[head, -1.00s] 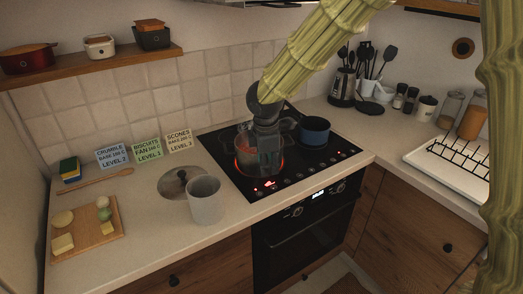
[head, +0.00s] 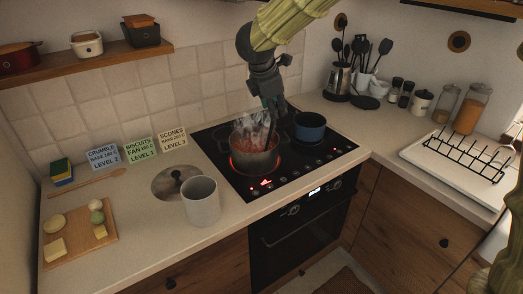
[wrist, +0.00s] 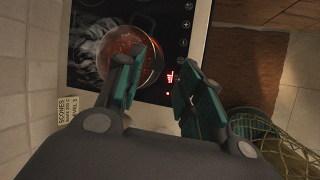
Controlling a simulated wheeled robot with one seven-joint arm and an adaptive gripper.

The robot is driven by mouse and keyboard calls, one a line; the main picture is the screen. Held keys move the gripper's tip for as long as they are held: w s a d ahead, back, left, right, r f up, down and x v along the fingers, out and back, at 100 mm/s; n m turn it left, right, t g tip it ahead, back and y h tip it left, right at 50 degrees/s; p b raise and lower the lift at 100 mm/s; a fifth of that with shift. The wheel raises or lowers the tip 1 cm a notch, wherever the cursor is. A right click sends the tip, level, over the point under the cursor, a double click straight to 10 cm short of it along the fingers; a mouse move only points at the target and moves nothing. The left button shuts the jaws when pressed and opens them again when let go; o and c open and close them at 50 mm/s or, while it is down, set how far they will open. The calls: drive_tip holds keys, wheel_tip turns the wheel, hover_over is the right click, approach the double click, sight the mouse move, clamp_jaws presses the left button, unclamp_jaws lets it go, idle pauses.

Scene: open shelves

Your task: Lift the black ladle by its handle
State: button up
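A pot of red food (head: 255,150) steams on the glowing front-left burner. A thin dark handle (head: 270,131), apparently the black ladle's, rises from the pot's right side toward my gripper (head: 273,101). My gripper is above and slightly right of the pot, pointing down. In the wrist view my gripper (wrist: 165,78) has its two teal fingers spread apart, with nothing clearly between them. The pot (wrist: 138,55) lies beyond the left finger there. The ladle's bowl is hidden, and I cannot make out its handle in the wrist view.
A blue pot (head: 310,127) stands close to the right on the hob (head: 225,172). A grey cup (head: 201,204) and a lid (head: 176,184) are left of the hob. Utensils, jars (head: 472,112) and a drying rack (head: 470,160) are on the right counter.

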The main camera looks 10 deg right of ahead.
drive_tip(key=shift+w+p+x, duration=0.15)
drive_tip(key=shift+p+x, duration=0.35)
drive_tip(key=shift+x, duration=0.5)
drive_tip(key=shift+w+p+x, duration=0.15)
drive_tip(key=shift+p+x, duration=0.35)
drive_tip(key=shift+x, duration=0.5)
drive_tip(key=shift+w+d+f, duration=0.1)
drive_tip(key=shift+w+f, duration=0.15)
drive_tip(key=shift+f, duration=0.25)
clamp_jaws()
